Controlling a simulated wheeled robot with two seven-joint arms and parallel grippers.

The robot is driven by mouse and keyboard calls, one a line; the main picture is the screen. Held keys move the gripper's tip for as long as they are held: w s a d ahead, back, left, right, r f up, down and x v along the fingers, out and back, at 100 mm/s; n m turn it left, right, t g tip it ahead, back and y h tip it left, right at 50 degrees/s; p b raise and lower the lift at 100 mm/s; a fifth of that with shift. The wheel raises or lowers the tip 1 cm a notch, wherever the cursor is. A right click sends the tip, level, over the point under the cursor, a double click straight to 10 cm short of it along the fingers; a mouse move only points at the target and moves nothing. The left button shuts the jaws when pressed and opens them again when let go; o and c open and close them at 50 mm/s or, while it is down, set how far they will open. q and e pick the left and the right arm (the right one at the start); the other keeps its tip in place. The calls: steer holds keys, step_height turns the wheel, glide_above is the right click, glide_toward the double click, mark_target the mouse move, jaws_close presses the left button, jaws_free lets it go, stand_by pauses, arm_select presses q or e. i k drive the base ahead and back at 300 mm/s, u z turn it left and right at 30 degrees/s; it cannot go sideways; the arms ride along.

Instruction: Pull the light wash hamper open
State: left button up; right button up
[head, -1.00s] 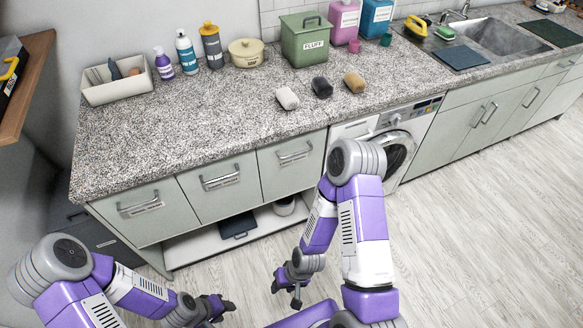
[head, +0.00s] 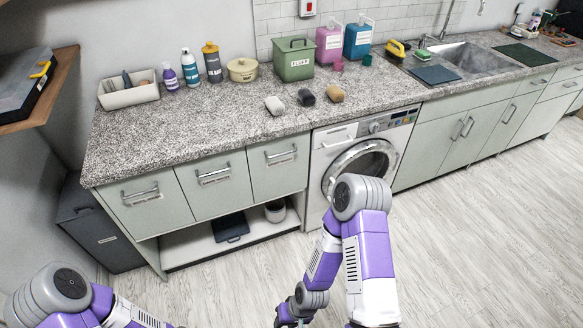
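Three pale grey-green hamper fronts sit side by side under the counter: left (head: 146,206), middle (head: 215,183) and right (head: 279,166). Each has a metal bar handle and a small label, too small to read, so I cannot tell which is the light wash one. All three look closed and flush. My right gripper (head: 289,318) is at the bottom edge, partly cut off, well in front of the hampers and touching nothing visible; its opening cannot be made out. My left arm shows at lower left, but its gripper is out of the frame.
The granite counter (head: 200,130) holds a white bin (head: 128,96), bottles, a green FLUFF box (head: 293,65) and three small rolls. A washing machine (head: 362,160) stands right of the hampers. A dark bin (head: 100,230) stands left. The floor in front is clear.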

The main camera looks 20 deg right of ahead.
mark_target(278, 166)
steer(key=z, duration=0.8)
steer(key=i, duration=1.3)
steer(key=u, duration=0.75)
